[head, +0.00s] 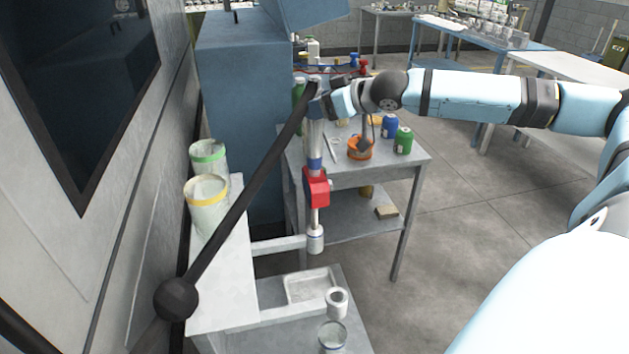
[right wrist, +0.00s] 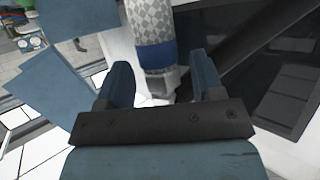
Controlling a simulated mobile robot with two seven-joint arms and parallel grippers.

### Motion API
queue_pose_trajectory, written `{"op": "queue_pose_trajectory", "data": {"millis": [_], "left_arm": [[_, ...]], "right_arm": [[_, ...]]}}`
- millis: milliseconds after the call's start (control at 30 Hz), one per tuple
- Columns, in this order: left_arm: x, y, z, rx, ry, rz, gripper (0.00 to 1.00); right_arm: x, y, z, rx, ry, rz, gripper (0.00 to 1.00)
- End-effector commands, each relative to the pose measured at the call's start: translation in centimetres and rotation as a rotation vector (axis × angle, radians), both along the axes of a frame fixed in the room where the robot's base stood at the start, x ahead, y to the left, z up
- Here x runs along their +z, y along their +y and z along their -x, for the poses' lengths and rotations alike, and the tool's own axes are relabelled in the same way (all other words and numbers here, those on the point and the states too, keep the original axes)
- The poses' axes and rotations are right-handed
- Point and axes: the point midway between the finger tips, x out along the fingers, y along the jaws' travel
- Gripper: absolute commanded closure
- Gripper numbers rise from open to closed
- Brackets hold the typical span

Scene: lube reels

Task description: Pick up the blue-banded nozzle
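The blue-banded nozzle (head: 315,140) hangs upright in the head view, a grey body with a blue band, above a red block (head: 316,188). My right gripper (head: 328,102) is beside its upper part. In the right wrist view, a checkered grey body with a blue band (right wrist: 155,56) stands between and beyond the two dark fingers of my right gripper (right wrist: 162,80). The fingers are apart, with gaps visible on both sides, so the gripper looks open. My left gripper is not in view.
A black bar (head: 240,195) with a ball end slants across the view by the nozzle. A green-banded jar (head: 208,156) and yellow-banded jar (head: 206,205) stand at left. A grey table (head: 405,165) behind holds orange, blue and green cans.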

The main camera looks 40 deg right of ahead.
Motion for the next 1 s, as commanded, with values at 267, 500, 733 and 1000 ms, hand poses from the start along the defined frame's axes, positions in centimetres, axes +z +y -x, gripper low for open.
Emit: {"op": "queue_pose_trajectory", "data": {"millis": [267, 500, 733, 1000], "left_arm": [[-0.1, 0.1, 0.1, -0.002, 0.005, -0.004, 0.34], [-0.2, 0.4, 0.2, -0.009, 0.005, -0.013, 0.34], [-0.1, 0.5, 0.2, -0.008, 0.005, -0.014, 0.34], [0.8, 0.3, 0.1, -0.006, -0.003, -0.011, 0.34]], "right_arm": [[0.0, 0.0, 0.0, 0.000, 0.000, 0.000, 1.00], [0.2, 0.0, 0.0, 0.000, -0.003, 0.000, 1.00], [0.6, 0.0, 0.0, 0.000, -0.004, 0.000, 1.00], [3.9, 0.0, 0.0, 0.000, -0.006, -0.002, 1.00]]}}
